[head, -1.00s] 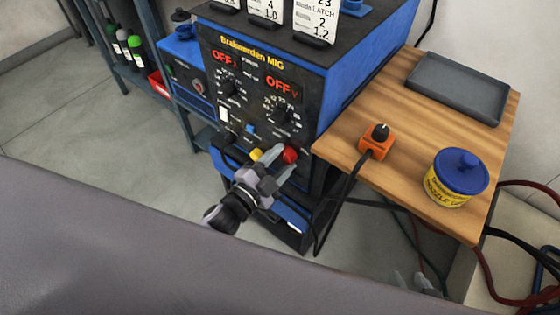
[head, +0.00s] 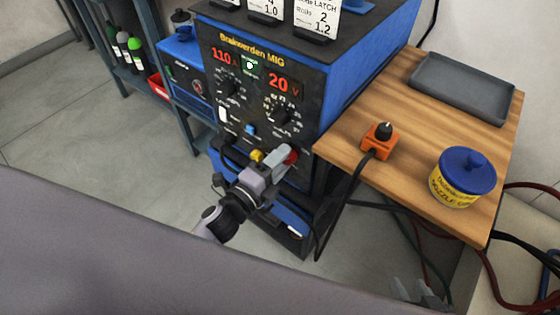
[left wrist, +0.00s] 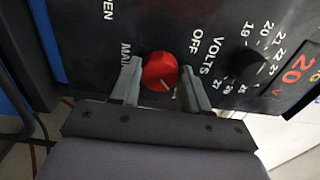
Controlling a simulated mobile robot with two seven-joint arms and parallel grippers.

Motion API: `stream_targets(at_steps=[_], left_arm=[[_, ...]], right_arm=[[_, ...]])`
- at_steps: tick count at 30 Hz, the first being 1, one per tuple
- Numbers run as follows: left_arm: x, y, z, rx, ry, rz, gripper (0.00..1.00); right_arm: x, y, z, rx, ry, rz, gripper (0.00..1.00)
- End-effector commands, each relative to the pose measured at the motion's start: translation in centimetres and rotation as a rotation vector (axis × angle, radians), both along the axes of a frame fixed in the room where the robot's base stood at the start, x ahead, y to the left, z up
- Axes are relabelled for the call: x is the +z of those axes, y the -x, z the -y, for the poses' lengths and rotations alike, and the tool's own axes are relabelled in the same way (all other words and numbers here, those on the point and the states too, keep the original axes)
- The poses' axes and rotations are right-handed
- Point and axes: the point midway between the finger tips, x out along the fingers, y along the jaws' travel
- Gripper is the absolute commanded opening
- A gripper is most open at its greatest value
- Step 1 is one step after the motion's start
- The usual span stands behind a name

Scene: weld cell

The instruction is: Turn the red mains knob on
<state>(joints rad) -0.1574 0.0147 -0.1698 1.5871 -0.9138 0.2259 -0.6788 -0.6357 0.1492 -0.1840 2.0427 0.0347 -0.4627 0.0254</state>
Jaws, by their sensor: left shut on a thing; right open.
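The red mains knob (head: 291,157) sits low on the front panel of the blue and black welder (head: 262,120). My left gripper (head: 279,158) is at the knob, shut on it. In the left wrist view the red knob (left wrist: 160,71) lies between the two grey fingers, and its white mark points toward the lower right. The welder's displays are lit, reading 110 and 20, with a small green light between them. My right gripper (head: 421,290) shows partly at the bottom edge, open and empty, well away from the welder.
A wooden table (head: 400,190) at the right bears an orange box with a black knob (head: 379,140), a blue-lidded yellow tub (head: 463,178) and a grey tray (head: 462,88). Cables hang below the table.

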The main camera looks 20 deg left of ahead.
Motion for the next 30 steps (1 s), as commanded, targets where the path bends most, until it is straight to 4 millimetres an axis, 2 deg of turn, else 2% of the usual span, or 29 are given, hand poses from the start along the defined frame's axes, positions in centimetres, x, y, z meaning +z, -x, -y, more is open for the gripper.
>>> stream_targets(at_steps=[15,16,18,26,30], left_arm=[[-0.06,0.06,0.01,-0.001,-0.02,0.005,0.15],[-0.06,0.06,0.01,-0.001,-0.02,0.005,0.52],[-0.06,0.06,0.01,-0.001,-0.02,0.005,0.7],[-0.04,0.04,0.0,0.0,-0.018,0.006,0.7],[-0.08,0.65,-0.24,0.0,-0.019,0.005,0.7]], right_arm=[[-0.09,0.04,0.06,0.002,0.003,0.0,0.43],[-0.1,0.04,0.07,0.002,0.003,0.0,0.43],[-0.09,0.05,0.09,0.002,0.003,0.0,0.43],[-0.1,0.05,0.1,0.003,0.004,-0.001,0.43],[-0.05,0.05,0.09,0.003,0.004,-0.001,0.43]])
